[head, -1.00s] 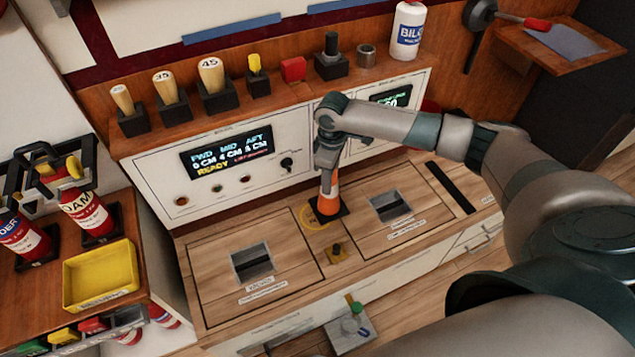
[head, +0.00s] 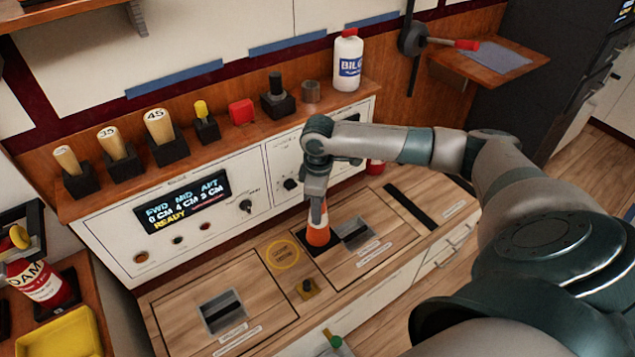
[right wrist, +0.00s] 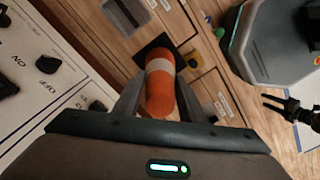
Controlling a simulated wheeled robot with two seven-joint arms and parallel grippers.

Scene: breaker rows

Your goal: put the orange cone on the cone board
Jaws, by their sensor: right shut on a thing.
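The orange cone (head: 317,236) has a white band and a black square base. My right gripper (head: 318,207) is shut on its upper part from above. In the right wrist view the cone (right wrist: 161,88) sits between the two grey fingers (right wrist: 155,100). I cannot identify the cone board for sure in these views. My left gripper is not in view.
The right hatch has a recessed handle (head: 356,232), close beside the cone. A small yellow fitting (head: 307,288) stands in front. The control panel (head: 188,205) rises behind, under a shelf of blocks and a white bottle (head: 347,60). A dark strip (head: 408,205) lies farther right.

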